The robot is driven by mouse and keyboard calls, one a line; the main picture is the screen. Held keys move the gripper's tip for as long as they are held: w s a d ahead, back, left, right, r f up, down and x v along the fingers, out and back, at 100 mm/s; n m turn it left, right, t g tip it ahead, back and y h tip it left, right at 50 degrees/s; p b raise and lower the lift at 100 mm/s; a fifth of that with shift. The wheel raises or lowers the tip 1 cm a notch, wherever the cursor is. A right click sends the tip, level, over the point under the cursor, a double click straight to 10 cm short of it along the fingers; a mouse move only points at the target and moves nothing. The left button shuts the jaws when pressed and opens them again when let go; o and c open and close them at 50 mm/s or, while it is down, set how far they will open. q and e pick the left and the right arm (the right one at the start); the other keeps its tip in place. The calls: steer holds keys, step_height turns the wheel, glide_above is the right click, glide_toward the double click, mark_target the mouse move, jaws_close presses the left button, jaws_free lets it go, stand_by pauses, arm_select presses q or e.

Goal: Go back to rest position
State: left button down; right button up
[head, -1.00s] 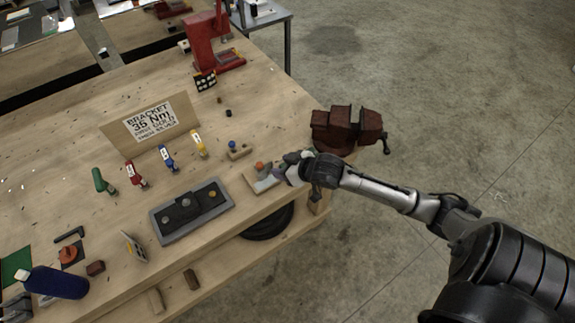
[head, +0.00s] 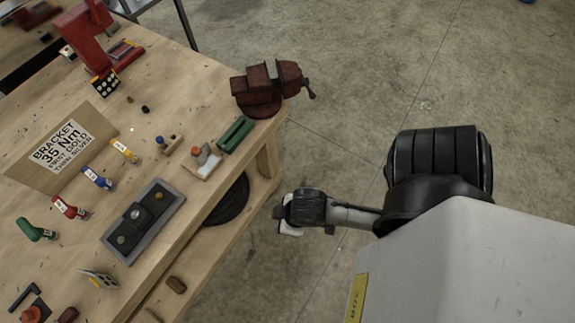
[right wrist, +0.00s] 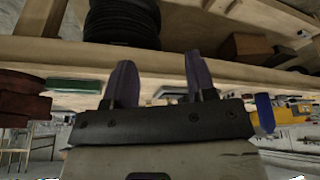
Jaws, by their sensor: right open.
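My right gripper (head: 283,213) is off the table, in the air beyond the workbench's front edge. In the right wrist view its two dark fingers (right wrist: 158,80) stand apart with nothing between them. The wooden workbench (head: 195,92) fills the left of the head view. My left gripper is not in view.
On the bench are a red vise (head: 262,90), a green block (head: 236,134), a grey tray with a bracket (head: 170,215), several coloured-handled tools and a cardboard sign (head: 62,150). A black coil (head: 228,200) lies on the lower shelf. The floor at right is clear.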

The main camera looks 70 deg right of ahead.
steer(key=shift+s+a+r, duration=0.1)
steer(key=shift+s+a, duration=0.1)
steer(key=shift+s, duration=0.4)
step_height(320, 180, up, 20)
steer(key=p, duration=2)
